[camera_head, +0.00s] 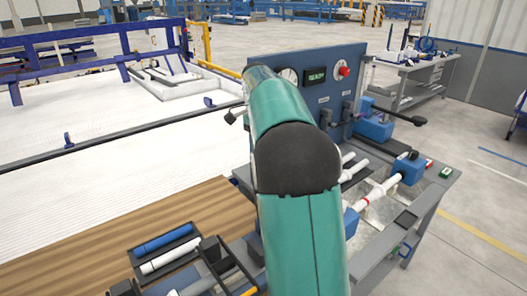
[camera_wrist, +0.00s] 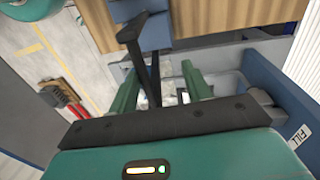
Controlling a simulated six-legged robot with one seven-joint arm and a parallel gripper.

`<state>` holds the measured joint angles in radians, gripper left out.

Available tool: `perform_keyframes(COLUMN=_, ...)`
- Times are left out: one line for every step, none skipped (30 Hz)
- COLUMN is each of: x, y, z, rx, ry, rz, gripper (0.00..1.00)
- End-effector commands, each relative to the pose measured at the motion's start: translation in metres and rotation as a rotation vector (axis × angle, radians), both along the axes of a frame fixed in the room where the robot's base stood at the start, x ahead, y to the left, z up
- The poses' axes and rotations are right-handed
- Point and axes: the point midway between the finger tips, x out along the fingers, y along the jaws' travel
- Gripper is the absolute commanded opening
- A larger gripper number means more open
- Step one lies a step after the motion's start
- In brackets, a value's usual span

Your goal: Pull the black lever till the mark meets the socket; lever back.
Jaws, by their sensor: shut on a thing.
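In the wrist view my gripper (camera_wrist: 160,84) has its two green fingers on either side of a dark bar. This bar is the black lever (camera_wrist: 142,62), which rises to a wider black end at the top. In the head view my teal arm hides the gripper and whatever it holds. A black knob (camera_head: 230,118) shows left of my arm and another black lever (camera_head: 405,118) sticks out right of the panel. A white pipe (camera_head: 383,190) with a red mark (camera_head: 366,203) runs between a blue block (camera_head: 408,168) and a nearer blue block (camera_head: 350,222), partly hidden. I cannot tell which is the socket.
A blue panel (camera_head: 335,98) carries a gauge, a green "READY" display (camera_head: 316,77) and a red button (camera_head: 345,71). A tray at the front left holds a blue pipe (camera_head: 163,238) and a white pipe (camera_head: 170,255). Open floor lies to the right.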

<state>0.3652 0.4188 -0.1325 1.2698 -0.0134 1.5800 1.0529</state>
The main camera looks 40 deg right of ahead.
Motion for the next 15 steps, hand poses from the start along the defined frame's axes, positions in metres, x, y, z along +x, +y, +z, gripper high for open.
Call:
perform_keyframes(x=0.004, y=0.003, z=0.002, rx=-0.001, ry=-0.014, rz=0.007, gripper=0.34)
perform_keyframes(x=0.004, y=0.003, z=0.002, rx=-0.001, ry=-0.014, rz=0.007, gripper=0.34)
perform_keyframes(x=0.004, y=0.003, z=0.002, rx=-0.001, ry=-0.015, rz=0.007, gripper=0.34)
perform_keyframes(x=0.004, y=0.003, z=0.002, rx=-0.001, ry=-0.015, rz=0.007, gripper=0.34)
perform_keyframes(x=0.004, y=0.003, z=0.003, rx=-0.002, ry=-0.015, rz=0.007, gripper=0.34)
perform_keyframes(x=0.004, y=0.003, z=0.003, rx=-0.002, ry=-0.015, rz=0.007, gripper=0.34)
perform_keyframes(x=0.004, y=0.003, z=0.003, rx=-0.002, ry=-0.016, rz=0.007, gripper=0.34)
perform_keyframes(x=0.004, y=0.003, z=0.004, rx=-0.002, ry=-0.016, rz=0.006, gripper=0.34)
perform_keyframes(x=0.005, y=0.003, z=0.006, rx=-0.003, ry=-0.017, rz=0.006, gripper=0.34)
perform_keyframes(x=0.005, y=0.002, z=0.008, rx=-0.003, ry=-0.017, rz=0.006, gripper=0.34)
perform_keyframes(x=0.006, y=0.002, z=0.011, rx=-0.004, ry=-0.018, rz=0.007, gripper=0.34)
perform_keyframes(x=0.006, y=0.002, z=0.015, rx=-0.004, ry=-0.018, rz=0.007, gripper=0.34)
perform_keyframes(x=0.007, y=0.002, z=0.020, rx=-0.004, ry=-0.018, rz=0.007, gripper=0.34)
perform_keyframes(x=0.008, y=0.002, z=0.024, rx=-0.005, ry=-0.018, rz=0.007, gripper=0.34)
perform_keyframes(x=0.008, y=0.002, z=0.032, rx=-0.005, ry=-0.017, rz=0.006, gripper=0.34)
